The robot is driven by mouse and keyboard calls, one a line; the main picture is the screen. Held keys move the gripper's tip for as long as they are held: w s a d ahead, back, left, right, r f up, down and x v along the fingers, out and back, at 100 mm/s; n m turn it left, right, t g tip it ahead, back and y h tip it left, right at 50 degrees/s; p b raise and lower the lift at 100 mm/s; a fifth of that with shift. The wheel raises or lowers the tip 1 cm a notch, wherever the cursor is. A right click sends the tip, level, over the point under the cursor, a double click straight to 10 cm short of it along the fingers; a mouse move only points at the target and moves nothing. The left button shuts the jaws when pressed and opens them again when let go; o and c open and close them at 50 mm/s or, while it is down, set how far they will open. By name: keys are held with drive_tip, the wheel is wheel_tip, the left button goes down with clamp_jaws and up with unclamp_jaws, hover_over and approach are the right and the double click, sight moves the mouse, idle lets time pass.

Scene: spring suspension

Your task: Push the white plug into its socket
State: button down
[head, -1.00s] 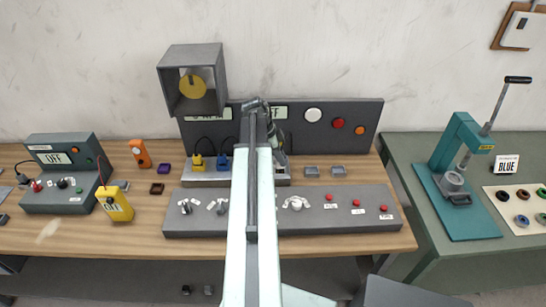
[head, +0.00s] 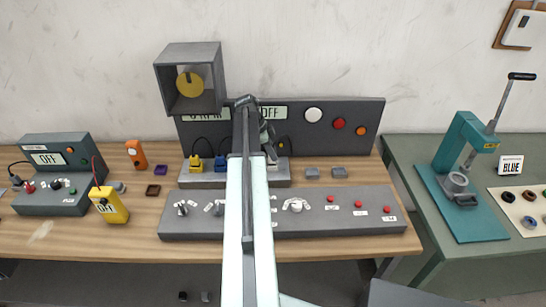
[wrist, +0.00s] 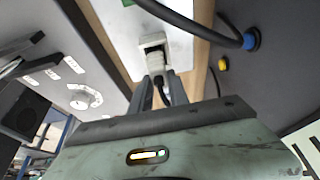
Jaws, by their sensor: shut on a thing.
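The white plug (wrist: 154,42) is at the tips of my gripper in the wrist view, over the pale socket strip (wrist: 115,30). My gripper (wrist: 161,78) is shut on it, with a dark finger on either side. In the head view my gripper (head: 266,138) is at the right part of the socket strip (head: 207,181), in front of the back panel. A yellow plug (head: 195,163) and a blue plug (head: 220,164) stand in the strip to its left. The white plug's socket is hidden, and I cannot tell how deep the plug sits.
A thick dark cable (wrist: 195,25) runs close beside the plug to a blue round fitting (wrist: 251,39). The back panel (head: 345,140) stands behind, and a console with knobs and buttons (head: 330,223) lies in front. Two grey blocks (head: 312,173) (head: 339,172) sit to the right.

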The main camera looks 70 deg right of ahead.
drive_tip(key=shift+f+b, duration=0.2)
drive_tip(key=shift+b, duration=0.1)
drive_tip(key=c, duration=1.3)
unclamp_jaws()
drive_tip(key=shift+r, duration=0.1)
drive_tip(key=shift+o, duration=0.2)
drive_tip(key=shift+r+p, duration=0.35)
drive_tip(key=shift+p, duration=0.15)
drive_tip(key=p+v, duration=0.6)
drive_tip(key=v, duration=0.1)
drive_tip(key=shift+w, duration=0.1)
